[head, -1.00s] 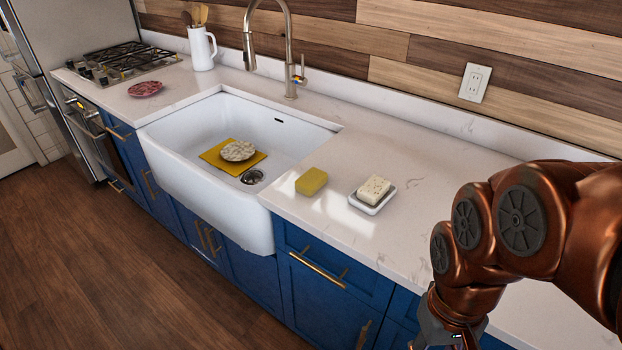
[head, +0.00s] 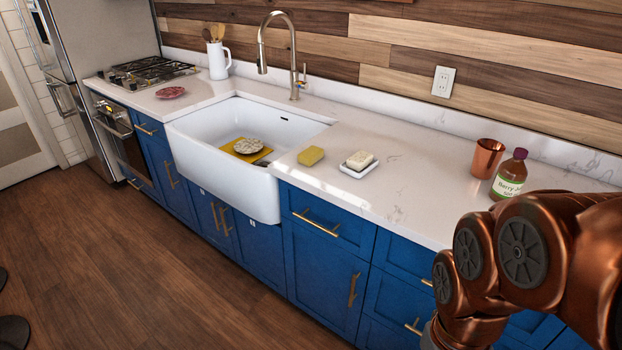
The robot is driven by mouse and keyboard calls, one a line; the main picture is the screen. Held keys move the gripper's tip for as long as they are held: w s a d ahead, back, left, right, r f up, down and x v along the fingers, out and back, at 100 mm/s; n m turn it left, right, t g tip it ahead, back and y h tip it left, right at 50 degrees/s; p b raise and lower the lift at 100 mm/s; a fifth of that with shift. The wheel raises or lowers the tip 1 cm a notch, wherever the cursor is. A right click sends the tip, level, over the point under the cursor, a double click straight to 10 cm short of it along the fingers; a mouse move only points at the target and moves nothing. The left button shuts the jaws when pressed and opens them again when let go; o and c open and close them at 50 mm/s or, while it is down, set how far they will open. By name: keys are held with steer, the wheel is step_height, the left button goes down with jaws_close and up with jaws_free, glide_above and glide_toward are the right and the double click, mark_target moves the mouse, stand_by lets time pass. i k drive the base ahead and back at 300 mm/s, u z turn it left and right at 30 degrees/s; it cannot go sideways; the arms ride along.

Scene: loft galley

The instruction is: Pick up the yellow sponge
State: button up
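The yellow sponge (head: 311,156) is a small block on the white counter, just right of the sink. It lies left of a white soap dish (head: 352,170) that holds a pale bar of soap (head: 360,160). My copper arm reaches down at the lower right, well to the right of the sponge and apart from it. My gripper is below the bottom edge of the picture, so its fingers are hidden.
A white sink (head: 220,164) holds a yellow cloth (head: 262,154) with a pale round item (head: 248,146) on it. A copper cup (head: 487,158) and a labelled bottle (head: 509,175) stand on the right. The tall faucet (head: 291,50) rises behind the sink.

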mark_target(308, 157)
steer(key=z, duration=0.7)
steer(key=k, duration=0.15)
steer(key=u, duration=2.2)
steer(key=i, duration=1.55)
steer(key=z, duration=0.65)
steer(key=i, duration=0.3)
steer(key=z, duration=0.3)
